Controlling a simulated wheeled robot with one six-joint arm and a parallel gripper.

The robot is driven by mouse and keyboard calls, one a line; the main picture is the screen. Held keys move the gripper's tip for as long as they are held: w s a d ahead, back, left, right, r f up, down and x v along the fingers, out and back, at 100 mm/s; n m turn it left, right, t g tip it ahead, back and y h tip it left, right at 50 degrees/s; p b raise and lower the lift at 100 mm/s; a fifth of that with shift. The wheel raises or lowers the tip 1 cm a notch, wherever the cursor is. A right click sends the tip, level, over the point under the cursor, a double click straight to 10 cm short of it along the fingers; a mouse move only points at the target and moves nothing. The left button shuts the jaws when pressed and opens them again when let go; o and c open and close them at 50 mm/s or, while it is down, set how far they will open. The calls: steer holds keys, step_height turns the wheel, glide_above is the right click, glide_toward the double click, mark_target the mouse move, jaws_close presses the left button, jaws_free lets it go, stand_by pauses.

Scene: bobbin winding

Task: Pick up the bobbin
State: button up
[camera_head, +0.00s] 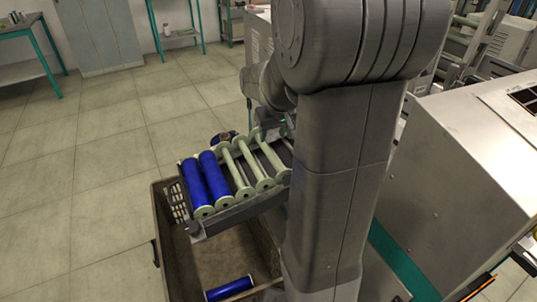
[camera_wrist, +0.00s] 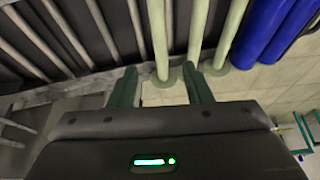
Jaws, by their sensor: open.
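Pale green bare bobbins (camera_head: 250,166) lie side by side on a sloped dark rack, next to two blue wound bobbins (camera_head: 203,182) at its left end. My gripper shows in the wrist view (camera_wrist: 161,88) with two green fingers spread apart and nothing held between them. One pale bobbin (camera_wrist: 163,42) lies ahead of the gap between the fingers, its end flange close to the fingertips. Another pale bobbin (camera_wrist: 198,32) lies ahead of the right finger. Whether the fingers touch any bobbin cannot be told. In the head view my arm hides most of the gripper.
The rack (camera_head: 240,212) sits over a brown crate (camera_head: 165,235) holding a blue bobbin (camera_head: 230,289). A grey machine (camera_head: 465,170) stands at the right. The floor at left is clear.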

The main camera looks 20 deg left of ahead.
mark_target(269, 151)
steer(key=x, duration=0.4)
steer(key=shift+f, duration=0.15)
steer(key=b+x, duration=0.1)
steer(key=x, duration=0.4)
steer(key=shift+s+d+f+b, duration=0.1)
steer(key=shift+f+b, duration=0.1)
steer(key=shift+b, duration=0.1)
steer(key=shift+r, duration=0.1)
jaws_close()
